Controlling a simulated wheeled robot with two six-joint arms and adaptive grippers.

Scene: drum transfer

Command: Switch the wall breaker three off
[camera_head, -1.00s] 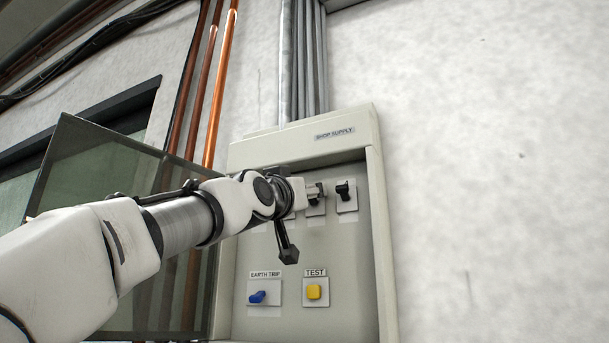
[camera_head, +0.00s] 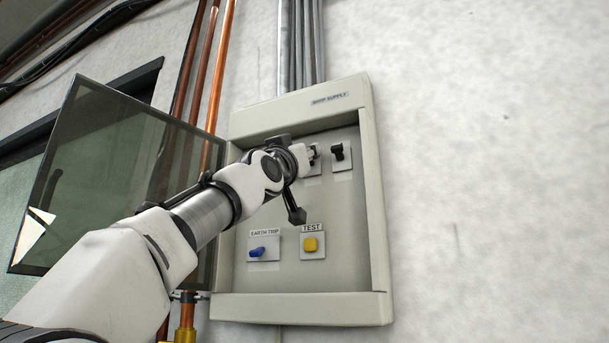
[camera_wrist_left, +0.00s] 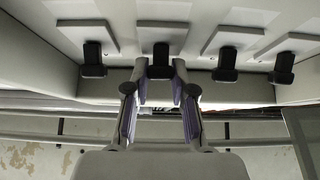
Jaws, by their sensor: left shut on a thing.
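The grey wall panel (camera_head: 380,200) is open, with a row of black breaker levers near its top. My left gripper (camera_head: 308,155) is at the second breaker from the right in the head view, which I take as breaker three. In the left wrist view my left gripper (camera_wrist_left: 160,78) has its two fingers on either side of the black lever of breaker three (camera_wrist_left: 160,52), shut on it. The rightmost breaker (camera_head: 338,151) stands free beside it and is also at the left of the wrist view (camera_wrist_left: 92,55). My arm hides the breakers farther left in the head view.
Two more breakers, (camera_wrist_left: 227,62) and (camera_wrist_left: 282,66), show in the wrist view. Lower in the panel are a blue earth trip switch (camera_head: 257,252) and a yellow test button (camera_head: 310,244). The glass door (camera_head: 95,170) is swung open to the left, beside copper pipes (camera_head: 222,80).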

